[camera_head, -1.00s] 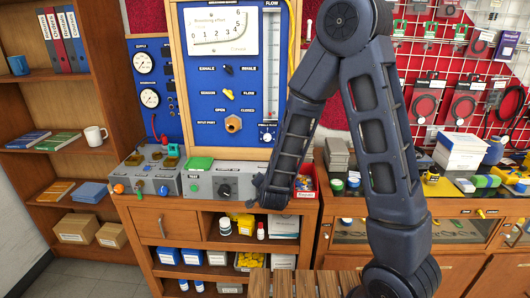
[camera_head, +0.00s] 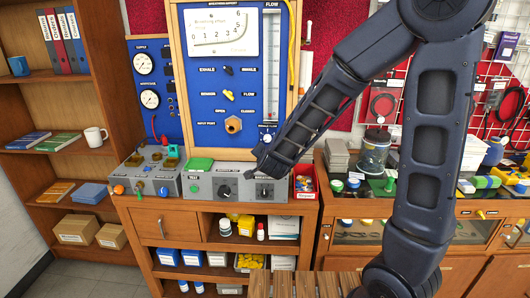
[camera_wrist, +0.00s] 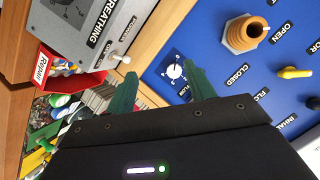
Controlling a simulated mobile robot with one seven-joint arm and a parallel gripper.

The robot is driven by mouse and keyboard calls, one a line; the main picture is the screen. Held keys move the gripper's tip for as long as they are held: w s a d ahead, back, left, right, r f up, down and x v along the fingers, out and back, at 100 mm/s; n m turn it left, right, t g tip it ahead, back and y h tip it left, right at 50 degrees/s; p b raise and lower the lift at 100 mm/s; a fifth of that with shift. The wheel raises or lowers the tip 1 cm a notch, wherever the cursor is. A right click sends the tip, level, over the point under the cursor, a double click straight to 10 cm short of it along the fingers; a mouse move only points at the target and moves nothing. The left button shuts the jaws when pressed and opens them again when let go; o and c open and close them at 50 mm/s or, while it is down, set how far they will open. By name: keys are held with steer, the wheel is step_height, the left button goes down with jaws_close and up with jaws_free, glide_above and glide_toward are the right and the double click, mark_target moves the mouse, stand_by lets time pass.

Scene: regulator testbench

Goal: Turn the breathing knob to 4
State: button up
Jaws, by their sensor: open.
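The breathing knob (camera_head: 265,191) is a dark knob on the right part of the grey control box at the bench front. In the wrist view its box shows at the upper left with the label BREATHING, and the knob's dial (camera_wrist: 62,8) is cut off by the frame edge. The breathing effort display (camera_head: 222,32) has a 0 to 6 scale; its reading is too small to tell. My gripper (camera_wrist: 161,82) is open and empty, with green fingers apart. In the head view it is just above the knob, not touching it, its fingers hard to make out.
Another dark knob (camera_head: 224,191) sits to the left on the same box. The blue panel (camera_head: 205,95) rises behind, with a small white dial (camera_wrist: 174,70) ahead of my fingers.

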steer(key=shift+r, duration=0.9)
steer(key=n+g+h, duration=0.2)
steer(key=n+g, duration=0.4)
steer(key=g, duration=0.3)
glide_toward(265, 193)
steer(key=shift+x, duration=4.55)
